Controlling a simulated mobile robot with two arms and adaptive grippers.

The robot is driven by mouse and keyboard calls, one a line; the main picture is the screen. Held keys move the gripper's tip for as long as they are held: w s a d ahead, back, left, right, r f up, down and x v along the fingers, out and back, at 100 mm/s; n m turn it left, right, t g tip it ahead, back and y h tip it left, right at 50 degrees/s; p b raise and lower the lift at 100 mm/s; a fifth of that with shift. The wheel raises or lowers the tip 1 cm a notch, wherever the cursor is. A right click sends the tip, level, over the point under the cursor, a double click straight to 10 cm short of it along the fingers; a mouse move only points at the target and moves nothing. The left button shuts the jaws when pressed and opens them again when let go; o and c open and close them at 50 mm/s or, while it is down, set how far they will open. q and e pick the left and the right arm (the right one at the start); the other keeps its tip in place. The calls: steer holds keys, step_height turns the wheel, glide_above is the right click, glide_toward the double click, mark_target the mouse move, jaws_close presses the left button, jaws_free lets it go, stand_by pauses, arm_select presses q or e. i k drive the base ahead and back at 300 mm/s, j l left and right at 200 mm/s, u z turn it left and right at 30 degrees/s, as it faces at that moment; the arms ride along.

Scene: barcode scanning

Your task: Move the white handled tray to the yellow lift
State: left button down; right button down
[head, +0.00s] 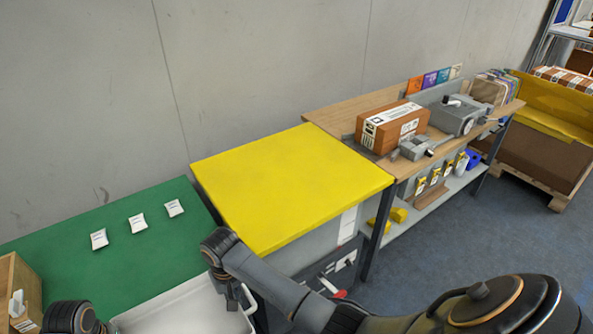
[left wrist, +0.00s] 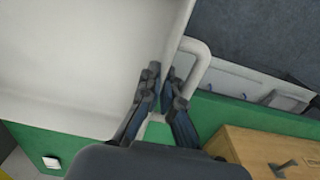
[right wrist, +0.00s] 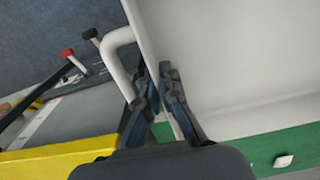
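The white handled tray (head: 185,312) shows at the bottom of the head view, over the front edge of the green table (head: 140,255); its near part is cut off. My left gripper (left wrist: 160,80) is closed about the tray's end wall by a white handle (left wrist: 199,65), one finger inside the tray and one on the handle side. My right gripper (right wrist: 158,75) grips the opposite end wall in the same way, by the other handle (right wrist: 112,50). In the head view the fingertips are hidden. The yellow lift (head: 290,185) stands right of the green table.
The yellow top is clear. Three small white packets (head: 137,222) lie on the green table. A wooden box (head: 18,290) stands at its left end. A workbench (head: 350,115) with a brown box (head: 392,127) adjoins the lift on the right.

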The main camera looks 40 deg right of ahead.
mark_target(301, 180)
steer(key=k+z, duration=0.1)
steer(key=z, duration=0.25)
steer(key=k+z, duration=0.1)
steer(key=z, duration=0.3)
steer(key=k+l+z, duration=0.1)
steer(key=z, duration=1.7)
steer(key=i+z, duration=0.2)
steer(key=z, duration=1.1)
steer(key=i+j, duration=0.2)
steer(key=i, duration=0.2)
steer(key=i+j, duration=0.15)
steer(key=i, duration=0.25)
steer(key=i+j, duration=0.2)
steer(key=i, duration=0.2)
steer(key=i+u, duration=0.25)
steer(key=u, duration=0.2)
steer(key=i+l+u, duration=0.1)
steer(key=i+u, duration=0.15)
steer(key=u, duration=3.05)
